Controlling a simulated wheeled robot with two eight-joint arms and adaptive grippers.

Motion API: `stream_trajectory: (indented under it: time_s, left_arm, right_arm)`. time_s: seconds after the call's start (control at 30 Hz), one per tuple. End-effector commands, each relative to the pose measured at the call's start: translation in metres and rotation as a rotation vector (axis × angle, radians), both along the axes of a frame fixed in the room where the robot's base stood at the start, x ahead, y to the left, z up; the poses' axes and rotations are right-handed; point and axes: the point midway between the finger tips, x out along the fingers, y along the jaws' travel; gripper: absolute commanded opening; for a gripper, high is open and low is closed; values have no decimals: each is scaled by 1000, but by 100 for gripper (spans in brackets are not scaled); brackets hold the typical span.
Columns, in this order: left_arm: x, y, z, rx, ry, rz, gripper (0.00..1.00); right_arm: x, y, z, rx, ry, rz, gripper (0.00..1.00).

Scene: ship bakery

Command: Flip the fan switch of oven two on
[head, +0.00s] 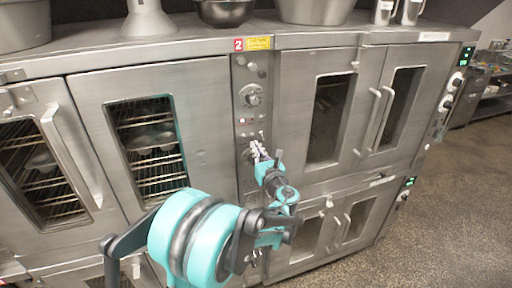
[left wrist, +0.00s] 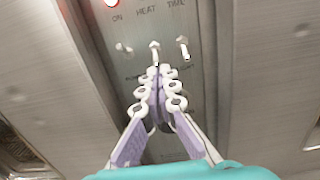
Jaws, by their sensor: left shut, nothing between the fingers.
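Oven two's control panel (head: 252,100) is the narrow steel strip beside its left doors, below a red label "2" (head: 238,44). In the left wrist view, three small toggle switches sit in a row on it: left (left wrist: 124,48), middle (left wrist: 155,50) and right (left wrist: 184,47). The lettering beneath them is partly hidden by my fingers, and I cannot read which one says fan. My left gripper (head: 258,150) is shut and empty at the panel. In the left wrist view its fingertips (left wrist: 160,73) are just below the middle switch; I cannot tell whether they touch it.
A lit red lamp (left wrist: 112,2) is above the switches, over the word "ON". A knob (head: 252,97) is higher on the panel. Door handles (head: 70,155) and (head: 378,118) stick out on both sides. Pots and a funnel (head: 147,18) stand on top. Floor (head: 440,190) at right is clear.

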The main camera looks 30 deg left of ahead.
Motion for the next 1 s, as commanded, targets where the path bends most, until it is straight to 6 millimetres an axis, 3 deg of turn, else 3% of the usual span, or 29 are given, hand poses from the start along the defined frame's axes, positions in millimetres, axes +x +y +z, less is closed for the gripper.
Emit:
stream_trajectory:
  time_s: [0.37,0.87,1.0]
  left_arm:
    - [-2,-2,9,-78,67,0,0]
    - [-6,-6,35,-396,337,1,0]
    - [-6,-7,27,-408,350,0,0]
  right_arm:
    - [0,0,22,0,0,0,40]
    - [0,0,93,0,0,0,40]
    - [0,0,88,0,0,0,40]
